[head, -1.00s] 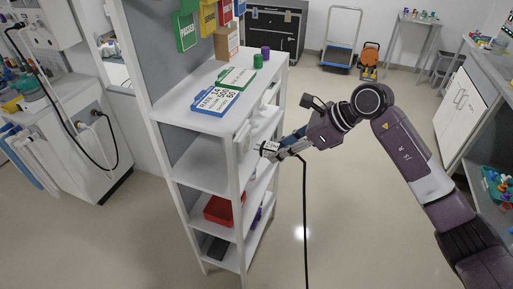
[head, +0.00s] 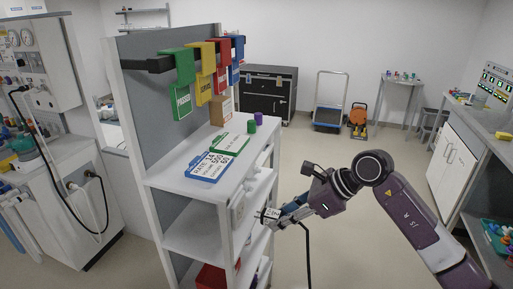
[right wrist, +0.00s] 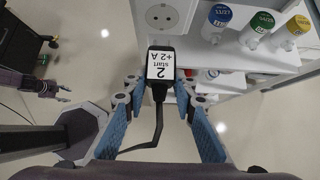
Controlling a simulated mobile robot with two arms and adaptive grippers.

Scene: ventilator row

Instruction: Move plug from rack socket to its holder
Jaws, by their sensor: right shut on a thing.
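A black plug (right wrist: 160,90) with a white label reading "2 start +2 A" is between the blue-padded fingers of my right gripper (right wrist: 160,96), which is shut on it. A black cable hangs from the plug. In the head view my right gripper (head: 270,214) is at the right side of the white rack (head: 206,182). A round white socket (right wrist: 162,17) on the rack shows with nothing in it, just beyond the plug. The plug's front is hidden, so I cannot tell whether it touches anything. My left gripper (right wrist: 58,91) shows small at left in the wrist view, seemingly open. I cannot identify the plug's holder.
Bottles with blue, green and yellow labels (right wrist: 257,27) stand on the rack near the plug. Coloured tags (head: 200,70) hang from a rail on the rack's top. A counter (head: 460,150) stands at right. The floor between is clear.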

